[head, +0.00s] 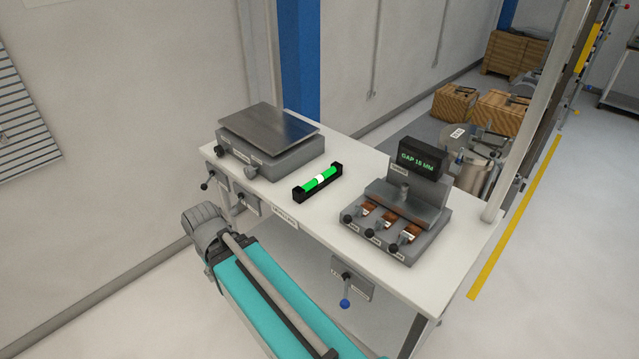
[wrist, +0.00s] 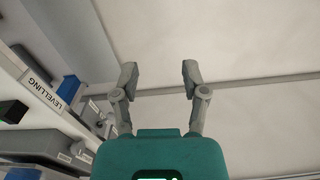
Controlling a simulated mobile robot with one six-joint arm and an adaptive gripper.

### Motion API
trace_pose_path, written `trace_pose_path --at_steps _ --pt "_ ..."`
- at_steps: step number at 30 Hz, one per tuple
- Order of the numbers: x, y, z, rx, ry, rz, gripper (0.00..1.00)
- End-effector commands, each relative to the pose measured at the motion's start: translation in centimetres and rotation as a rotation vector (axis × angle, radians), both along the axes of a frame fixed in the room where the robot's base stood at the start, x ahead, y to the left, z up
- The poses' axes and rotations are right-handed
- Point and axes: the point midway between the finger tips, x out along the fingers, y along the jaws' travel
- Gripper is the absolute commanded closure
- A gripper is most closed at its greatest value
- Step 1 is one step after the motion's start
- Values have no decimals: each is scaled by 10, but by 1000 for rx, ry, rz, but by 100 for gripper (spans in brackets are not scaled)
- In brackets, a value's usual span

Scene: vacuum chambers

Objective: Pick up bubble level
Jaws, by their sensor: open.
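The bubble level (head: 318,183) is a black bar with a bright green vial and a white middle band. It lies on the white table in the head view, between a flat-plate device on its left and a gauge device on its right. My gripper (wrist: 160,80) shows in the wrist view with its two fingers spread apart and nothing between them. It faces a pale wall, away from the level. In the wrist view a black block with a green patch (wrist: 12,111) shows at the left edge; I cannot tell whether it is the level.
The white table (head: 285,212) also holds the grey plate device (head: 270,140) and the gauge device (head: 400,215) with a "GAP 16 MM" display. Knobs and a blue-tipped lever (head: 345,303) stick out at the front. A blue column (head: 300,60) and wall stand behind.

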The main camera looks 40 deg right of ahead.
Motion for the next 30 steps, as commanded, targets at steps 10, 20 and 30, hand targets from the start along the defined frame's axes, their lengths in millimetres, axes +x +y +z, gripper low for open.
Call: trace_pose_path --at_steps 10,20,30 --pt "1 -1 -1 -5 -1 4 19" --pt "21 -46 -30 -158 -7 150 3" --pt "65 -132 -71 -547 90 507 3"
